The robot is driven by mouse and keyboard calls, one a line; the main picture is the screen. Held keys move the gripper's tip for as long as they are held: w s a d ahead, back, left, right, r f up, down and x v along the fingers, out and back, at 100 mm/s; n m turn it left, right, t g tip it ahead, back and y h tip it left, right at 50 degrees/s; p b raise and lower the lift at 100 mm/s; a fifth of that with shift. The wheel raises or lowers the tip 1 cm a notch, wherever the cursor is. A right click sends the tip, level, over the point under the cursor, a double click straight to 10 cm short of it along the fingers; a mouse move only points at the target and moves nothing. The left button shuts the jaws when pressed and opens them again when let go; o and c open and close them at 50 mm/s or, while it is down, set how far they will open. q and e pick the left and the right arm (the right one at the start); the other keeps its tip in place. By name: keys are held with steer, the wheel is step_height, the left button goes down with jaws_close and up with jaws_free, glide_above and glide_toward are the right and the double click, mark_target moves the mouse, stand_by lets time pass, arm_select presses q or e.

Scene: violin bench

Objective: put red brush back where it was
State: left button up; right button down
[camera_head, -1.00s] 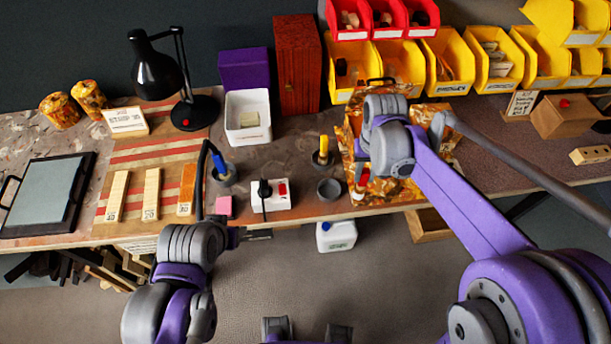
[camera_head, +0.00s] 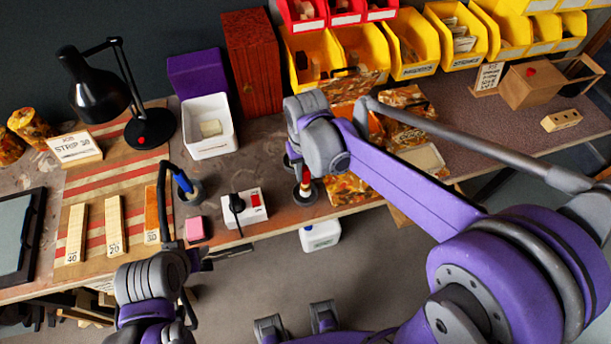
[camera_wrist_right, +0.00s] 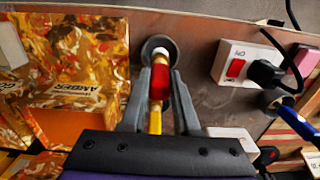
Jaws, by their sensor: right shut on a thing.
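My right gripper (camera_wrist_right: 159,90) is shut on the red brush (camera_wrist_right: 160,82), whose red part is between the fingers in the right wrist view. Its pale end points at a round dark holder (camera_wrist_right: 149,42). In the head view the gripper (camera_head: 303,172) is over that holder (camera_head: 306,197) near the bench's front edge, largely hiding the brush. I cannot tell how far the brush is inside. A yellow stem shows below the red part in the wrist view; whose it is is unclear. My left gripper (camera_head: 205,258) is low at the front edge, its jaws unclear.
A white socket box (camera_head: 244,207) with a black plug stands left of the holder. Further left are a pink block (camera_head: 195,228) and a blue brush (camera_head: 183,181) in its holder. Amber-patterned packets (camera_head: 352,190) lie close on the right. A black lamp (camera_head: 95,88) stands at the back left.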

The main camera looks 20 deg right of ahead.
steer(key=shift+f, duration=1.1)
steer(key=shift+f, duration=0.1)
steer(key=c, duration=0.7)
jaws_free()
steer(key=shift+o, duration=0.2)
step_height(320, 180, up, 12)
steer(key=shift+f+p, duration=0.15)
steer(key=shift+p, duration=0.25)
steer(key=shift+s+r, duration=0.1)
steer(key=shift+r, duration=0.1)
steer(key=s+d+f+t, duration=0.2)
steer(key=s+d+f, duration=0.1)
steer(key=s, duration=0.3)
steer(key=s+d+f+t, duration=0.3)
steer(key=s+f, duration=0.1)
steer(key=s, duration=0.3)
steer(key=shift+s+d+f, duration=0.25)
steer(key=shift+s+d, duration=0.05)
